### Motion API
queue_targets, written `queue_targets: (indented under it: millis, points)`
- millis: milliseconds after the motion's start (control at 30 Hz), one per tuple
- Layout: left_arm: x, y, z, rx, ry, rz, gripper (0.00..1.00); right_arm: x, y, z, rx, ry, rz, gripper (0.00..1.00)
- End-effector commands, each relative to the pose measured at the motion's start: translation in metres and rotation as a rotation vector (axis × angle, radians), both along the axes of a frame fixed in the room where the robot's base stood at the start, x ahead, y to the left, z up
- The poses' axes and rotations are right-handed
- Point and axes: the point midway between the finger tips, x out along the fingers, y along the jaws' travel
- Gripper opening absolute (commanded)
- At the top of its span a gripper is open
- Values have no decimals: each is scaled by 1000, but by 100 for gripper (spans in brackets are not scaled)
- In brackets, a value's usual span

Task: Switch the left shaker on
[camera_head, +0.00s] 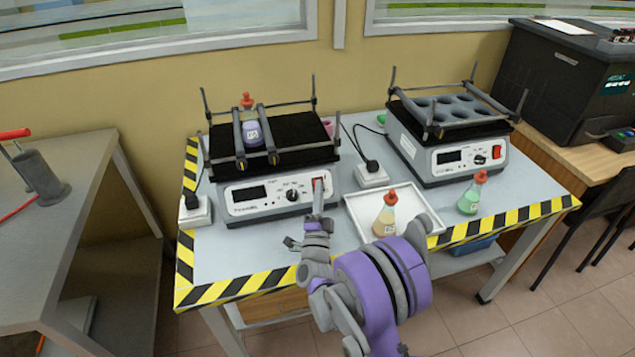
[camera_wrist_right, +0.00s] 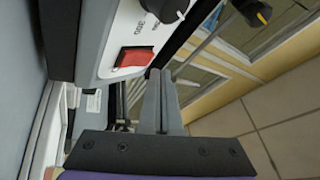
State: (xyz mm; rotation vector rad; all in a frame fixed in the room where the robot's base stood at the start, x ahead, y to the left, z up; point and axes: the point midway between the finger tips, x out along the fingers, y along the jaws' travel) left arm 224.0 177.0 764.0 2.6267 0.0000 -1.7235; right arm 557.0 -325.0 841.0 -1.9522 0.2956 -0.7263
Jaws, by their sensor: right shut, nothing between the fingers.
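The left shaker (camera_head: 258,205) stands on the table with a black platform on top. Its front panel has a dark display (camera_head: 249,194), a black knob (camera_head: 292,195) and a red power switch (camera_head: 318,184). My right gripper (camera_head: 317,198) is shut and empty, its fingers pointing at the switch from the front. In the wrist view the red switch (camera_wrist_right: 134,57) is just left of and above the closed fingertips (camera_wrist_right: 157,78). I cannot tell whether they touch the panel. A flask with purple liquid (camera_head: 251,130) is held between bars on the platform. My left gripper is out of view.
A second shaker (camera_head: 450,152) with an empty holder stands to the right. A white tray (camera_head: 353,212) holds a flask with yellowish liquid (camera_head: 385,214), close to my right arm. A green-liquid flask (camera_head: 470,194) and power sockets (camera_head: 371,175) are nearby. Striped tape marks the table edge.

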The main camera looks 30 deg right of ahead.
Motion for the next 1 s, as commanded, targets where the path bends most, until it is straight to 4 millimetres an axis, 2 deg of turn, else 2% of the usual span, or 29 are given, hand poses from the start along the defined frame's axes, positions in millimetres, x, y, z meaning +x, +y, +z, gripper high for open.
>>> queue_targets:
  millis: [733,1000]
  points:
    - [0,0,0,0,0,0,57,0,0,0,0,0,0,0]
    - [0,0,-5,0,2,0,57,7,-2,-4,0,0,0,0]
